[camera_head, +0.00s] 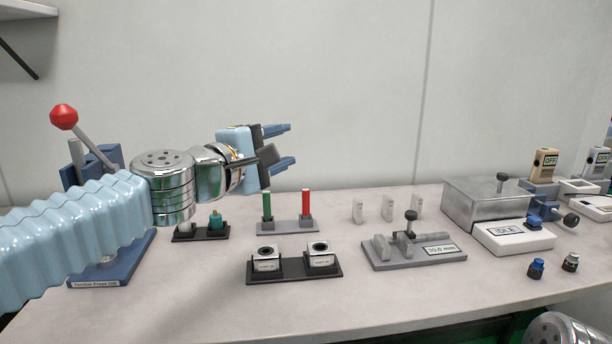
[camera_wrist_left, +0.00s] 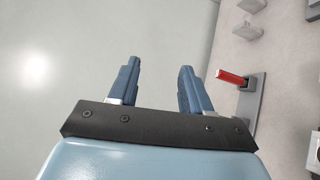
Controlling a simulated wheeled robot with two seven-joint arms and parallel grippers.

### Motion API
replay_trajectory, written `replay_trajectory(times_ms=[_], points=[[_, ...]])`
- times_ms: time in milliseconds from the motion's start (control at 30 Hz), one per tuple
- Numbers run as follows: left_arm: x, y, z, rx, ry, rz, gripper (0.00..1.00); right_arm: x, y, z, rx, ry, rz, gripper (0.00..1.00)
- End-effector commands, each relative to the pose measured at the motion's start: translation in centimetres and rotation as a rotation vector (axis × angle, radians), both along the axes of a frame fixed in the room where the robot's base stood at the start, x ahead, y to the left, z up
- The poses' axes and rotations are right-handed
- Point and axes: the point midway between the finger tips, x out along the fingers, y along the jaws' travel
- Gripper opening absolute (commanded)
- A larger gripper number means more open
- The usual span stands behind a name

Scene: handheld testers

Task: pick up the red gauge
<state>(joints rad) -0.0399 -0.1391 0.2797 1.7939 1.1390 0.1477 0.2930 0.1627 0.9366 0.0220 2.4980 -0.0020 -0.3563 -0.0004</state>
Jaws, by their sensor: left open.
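The red gauge (camera_head: 306,203) is a thin red rod standing upright in the right black socket of a small grey stand (camera_head: 286,228). A matching green gauge (camera_head: 267,206) stands in the left socket. In the left wrist view the red gauge (camera_wrist_left: 231,77) shows to the right of the fingers, apart from them. My left gripper (camera_head: 284,146) is open and empty, above and a little left of the red gauge, with its fingers pointing right. Its two blue fingers (camera_wrist_left: 156,84) are spread in the wrist view. My right gripper is not seen.
A black stand with two white blocks (camera_head: 293,272) sits in front of the gauge stand. A grey fixture (camera_head: 413,252) and small light blocks (camera_head: 387,208) are to the right. A press with a red-knobbed lever (camera_head: 64,117) stands at left.

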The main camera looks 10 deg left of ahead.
Motion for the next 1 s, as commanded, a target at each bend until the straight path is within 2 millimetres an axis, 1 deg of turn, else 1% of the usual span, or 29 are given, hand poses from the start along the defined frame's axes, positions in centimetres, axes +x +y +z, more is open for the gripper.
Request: replay_trajectory(times_ms=[33, 67, 100, 167, 200, 300, 367, 467, 567, 733, 800, 1000], points=[[0.1, -1.0, 1.5, -0.236, 0.14, 0.047, 0.49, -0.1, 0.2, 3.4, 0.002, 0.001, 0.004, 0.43], [0.2, -1.2, 1.0, -0.385, 0.231, 0.09, 0.49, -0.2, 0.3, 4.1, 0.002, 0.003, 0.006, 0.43], [0.2, -1.5, 0.1, -0.567, 0.344, 0.151, 0.49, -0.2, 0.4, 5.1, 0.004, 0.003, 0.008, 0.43], [-0.1, -1.8, -1.6, -0.793, 0.493, 0.246, 0.49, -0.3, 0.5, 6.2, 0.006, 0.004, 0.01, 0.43], [-0.5, -1.9, -2.8, -0.914, 0.574, 0.308, 0.49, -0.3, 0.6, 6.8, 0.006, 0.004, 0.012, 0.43], [-1.5, -2.1, -5.3, -1.121, 0.708, 0.434, 0.49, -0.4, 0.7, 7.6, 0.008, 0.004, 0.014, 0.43], [-1.8, -2.1, -6.3, -1.186, 0.749, 0.482, 0.49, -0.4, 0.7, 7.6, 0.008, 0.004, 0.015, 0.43], [-1.1, -2.3, -7.7, -1.226, 0.775, 0.513, 0.49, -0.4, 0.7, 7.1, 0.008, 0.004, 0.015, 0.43], [0.8, -2.6, -8.8, -1.228, 0.775, 0.513, 0.49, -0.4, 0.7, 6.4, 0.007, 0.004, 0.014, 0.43], [4.0, -3.2, -9.9, -1.227, 0.772, 0.512, 0.49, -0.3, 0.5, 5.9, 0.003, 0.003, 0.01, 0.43], [4.9, -3.3, -10.2, -1.226, 0.77, 0.511, 0.49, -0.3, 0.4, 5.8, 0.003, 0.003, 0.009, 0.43], [6.4, -3.4, -10.9, -1.226, 0.77, 0.509, 0.49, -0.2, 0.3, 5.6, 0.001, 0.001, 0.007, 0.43]])
